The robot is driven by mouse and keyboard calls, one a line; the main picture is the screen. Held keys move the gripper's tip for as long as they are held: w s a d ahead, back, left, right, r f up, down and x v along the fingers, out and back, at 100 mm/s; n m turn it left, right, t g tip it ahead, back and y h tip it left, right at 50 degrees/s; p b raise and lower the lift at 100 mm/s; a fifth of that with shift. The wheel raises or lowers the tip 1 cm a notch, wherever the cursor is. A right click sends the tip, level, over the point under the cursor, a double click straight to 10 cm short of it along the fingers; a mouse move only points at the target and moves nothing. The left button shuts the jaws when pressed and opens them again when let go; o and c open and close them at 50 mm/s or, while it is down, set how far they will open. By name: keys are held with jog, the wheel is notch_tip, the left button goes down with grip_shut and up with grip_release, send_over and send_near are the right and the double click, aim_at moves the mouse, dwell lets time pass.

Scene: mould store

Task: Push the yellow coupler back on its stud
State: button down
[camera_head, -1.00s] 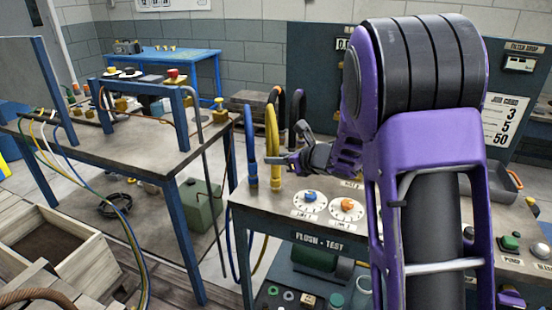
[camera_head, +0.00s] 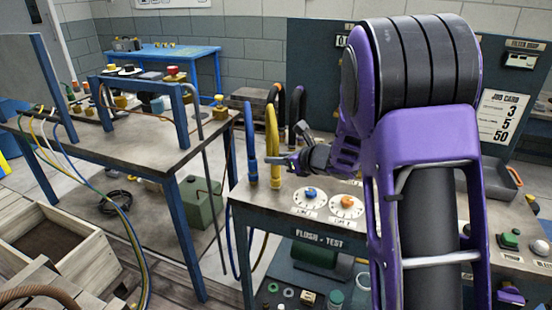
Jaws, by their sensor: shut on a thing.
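The yellow hose (camera_head: 272,130) arches down to the yellow coupler (camera_head: 276,177) at the left end of the flush-test bench. My gripper (camera_head: 276,161) reaches in from the right, low over the bench, and is shut on the yellow coupler near the foot of the hose. The coupler looks upright. The stud under it is hidden, so I cannot tell how far the coupler sits on it.
A blue hose (camera_head: 251,140) stands close on the left of the yellow one. Dark hoses rise behind my gripper. Two dials with a blue knob (camera_head: 311,194) and an orange knob (camera_head: 347,202) lie in front. A steel-topped table (camera_head: 130,145) stands left, across a gap.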

dwell(0.8)
jog(key=c, duration=0.7)
grip_release()
jog(key=shift+f, duration=0.1)
jog(key=p+v, duration=0.1)
jog(key=v, duration=1.6)
jog(key=shift+s, duration=0.25)
